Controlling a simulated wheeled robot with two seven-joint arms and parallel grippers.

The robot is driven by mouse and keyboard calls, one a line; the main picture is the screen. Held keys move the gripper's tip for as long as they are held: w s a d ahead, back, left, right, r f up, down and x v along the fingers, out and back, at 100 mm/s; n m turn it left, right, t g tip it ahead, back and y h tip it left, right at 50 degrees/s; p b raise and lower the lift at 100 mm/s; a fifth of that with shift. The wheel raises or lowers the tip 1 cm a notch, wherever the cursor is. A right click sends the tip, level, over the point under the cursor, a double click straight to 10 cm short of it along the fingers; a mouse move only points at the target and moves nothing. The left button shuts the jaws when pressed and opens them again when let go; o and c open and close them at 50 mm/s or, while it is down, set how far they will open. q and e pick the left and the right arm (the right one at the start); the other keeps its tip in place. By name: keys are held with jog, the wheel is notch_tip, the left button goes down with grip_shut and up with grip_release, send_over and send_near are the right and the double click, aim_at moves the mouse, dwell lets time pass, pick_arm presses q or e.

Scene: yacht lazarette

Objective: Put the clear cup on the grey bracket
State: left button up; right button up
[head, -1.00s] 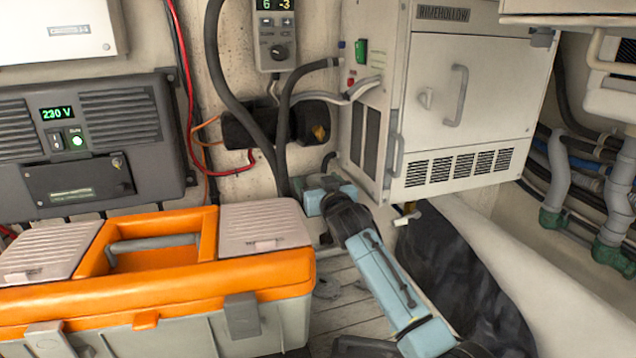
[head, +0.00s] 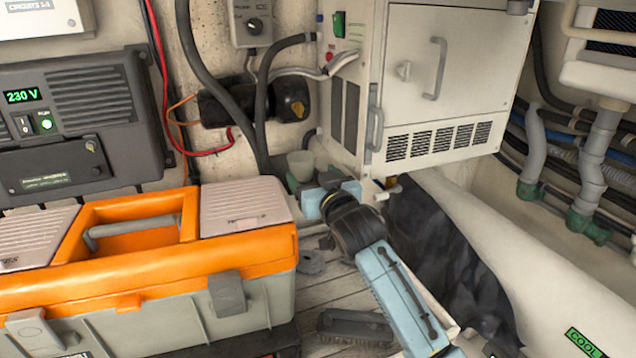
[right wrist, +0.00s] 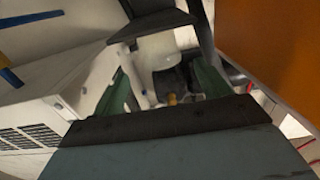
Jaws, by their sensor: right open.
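The clear cup (head: 300,163) looks pale and translucent and stands upright in the corner left of the white cabinet, just beyond my right gripper (head: 297,182). My right gripper is open, with green fingers, and its blue-grey body hides the cup's lower part. In the right wrist view the cup (right wrist: 157,50) shows between the spread fingers of the gripper (right wrist: 162,88); I cannot tell whether they touch it. A dark piece crosses the top of that view, and I cannot tell what it is. I cannot make out the grey bracket for sure. My left gripper is not in view.
An orange and grey toolbox (head: 250,255) stands close on the left. The white cabinet (head: 425,75) with its handle hangs close on the right. Dark hoses (head: 262,120) run down behind. A dark brush (head: 355,326) and a small round grey thing (head: 311,262) lie on the floor.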

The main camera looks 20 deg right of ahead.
jog(key=shift+s, duration=1)
